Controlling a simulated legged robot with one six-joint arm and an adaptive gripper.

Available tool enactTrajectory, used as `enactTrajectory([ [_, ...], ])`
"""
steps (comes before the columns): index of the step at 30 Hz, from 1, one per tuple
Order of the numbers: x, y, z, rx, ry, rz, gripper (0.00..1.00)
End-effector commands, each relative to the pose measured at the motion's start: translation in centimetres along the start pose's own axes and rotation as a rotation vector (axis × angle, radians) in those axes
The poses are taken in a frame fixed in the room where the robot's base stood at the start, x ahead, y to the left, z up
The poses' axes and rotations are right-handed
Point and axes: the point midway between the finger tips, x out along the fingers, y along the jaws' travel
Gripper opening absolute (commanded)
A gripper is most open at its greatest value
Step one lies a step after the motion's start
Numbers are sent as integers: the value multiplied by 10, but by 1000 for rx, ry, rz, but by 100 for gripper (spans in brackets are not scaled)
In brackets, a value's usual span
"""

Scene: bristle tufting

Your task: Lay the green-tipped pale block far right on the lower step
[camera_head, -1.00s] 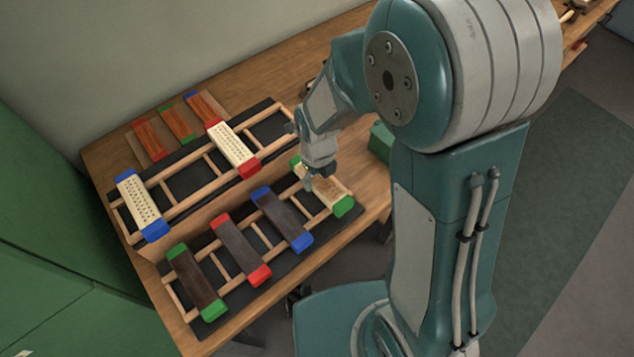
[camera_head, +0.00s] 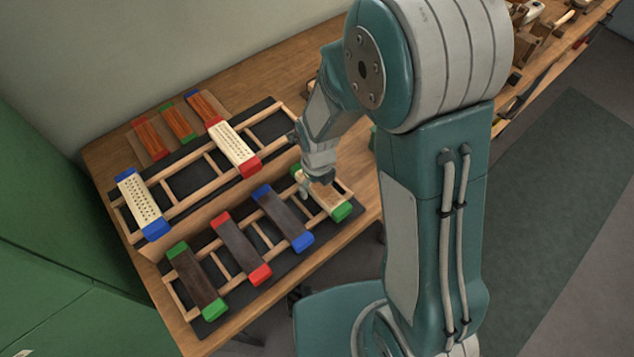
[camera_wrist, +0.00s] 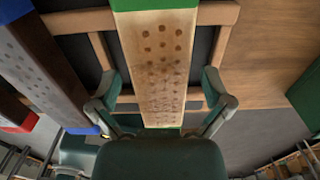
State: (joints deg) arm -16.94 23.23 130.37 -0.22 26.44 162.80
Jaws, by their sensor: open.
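The green-tipped pale block (camera_head: 327,198) lies across the wooden rails at the far right of the lower step (camera_head: 278,264), the nearer rack. In the wrist view the pale block (camera_wrist: 158,60) shows rows of dark holes on its top and a green end at top and bottom. My gripper (camera_head: 318,186) is over the block. In the wrist view my open gripper (camera_wrist: 163,95) has one finger on each side of the block, with a gap visible at each side. Whether the block's underside rests fully on both rails is hidden.
Dark blocks with green (camera_head: 196,281), red (camera_head: 241,248) and blue (camera_head: 283,218) tips lie left of it on the lower step. The upper step holds blue-tipped (camera_head: 142,203) and red-tipped (camera_head: 233,148) pale blocks. Several reddish-brown blocks (camera_head: 178,123) lie behind. A green object (camera_wrist: 306,95) stands at right.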

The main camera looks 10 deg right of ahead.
Motion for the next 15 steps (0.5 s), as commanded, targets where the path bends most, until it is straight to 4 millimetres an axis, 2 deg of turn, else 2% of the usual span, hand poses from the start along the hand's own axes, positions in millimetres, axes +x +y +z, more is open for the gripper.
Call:
enactTrajectory([
  [5, -3, 0, 0, 0, -2, -1, 99],
  [8, -14, 0, 1, 0, -4, -1, 99],
  [15, -62, 0, 1, 0, -7, -2, 99],
])
